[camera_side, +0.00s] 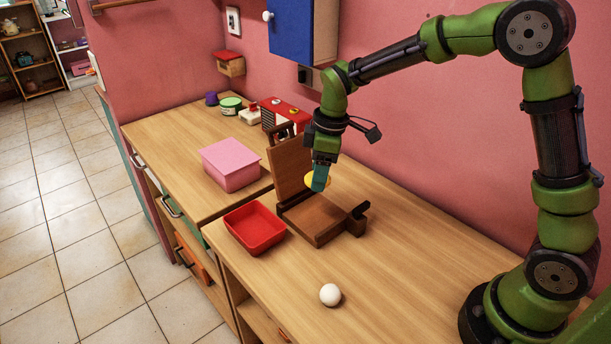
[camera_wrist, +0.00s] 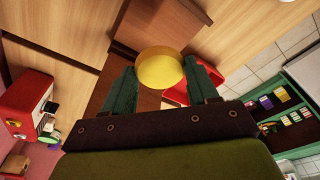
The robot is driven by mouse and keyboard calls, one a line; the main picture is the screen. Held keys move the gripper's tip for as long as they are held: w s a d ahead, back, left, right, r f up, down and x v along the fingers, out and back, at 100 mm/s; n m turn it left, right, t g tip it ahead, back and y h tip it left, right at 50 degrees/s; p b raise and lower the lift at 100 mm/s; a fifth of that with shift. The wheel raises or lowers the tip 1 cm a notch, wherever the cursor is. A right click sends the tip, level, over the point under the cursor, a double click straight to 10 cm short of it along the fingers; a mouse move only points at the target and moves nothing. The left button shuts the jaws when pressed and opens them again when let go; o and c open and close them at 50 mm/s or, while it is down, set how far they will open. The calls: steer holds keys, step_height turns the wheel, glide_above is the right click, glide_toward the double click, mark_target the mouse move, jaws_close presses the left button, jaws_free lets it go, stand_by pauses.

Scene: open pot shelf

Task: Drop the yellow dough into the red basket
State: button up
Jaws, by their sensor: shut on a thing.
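The yellow dough (camera_side: 325,180) is a flat round piece, held between the teal fingers of my gripper (camera_side: 320,177) above the wooden stand. In the wrist view the dough (camera_wrist: 160,68) shows as a yellow disc between the two fingertips of my gripper (camera_wrist: 163,82). The fingers partly cover it in the side view. The red basket (camera_side: 236,228) is an open, empty rectangular tray on the counter, left of the stand and lower in the picture. Part of the basket (camera_wrist: 203,78) also shows behind the right finger in the wrist view.
The brown wooden stand (camera_side: 316,219) has an upright back panel and stands right beside the basket. A pink lidded box (camera_side: 230,164) stands behind the basket. A white ball (camera_side: 330,295) lies in front. A red toy appliance (camera_side: 285,115) is near the wall.

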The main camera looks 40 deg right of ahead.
steer(key=shift+r, duration=0.25)
steer(key=shift+a, duration=0.1)
steer(key=w+a+r, duration=0.2)
steer(key=w+a, duration=0.4)
steer(key=a, duration=0.6)
steer(key=shift+d+f, duration=0.2)
steer(key=shift+f, duration=2.5)
steer(key=o, duration=1.2)
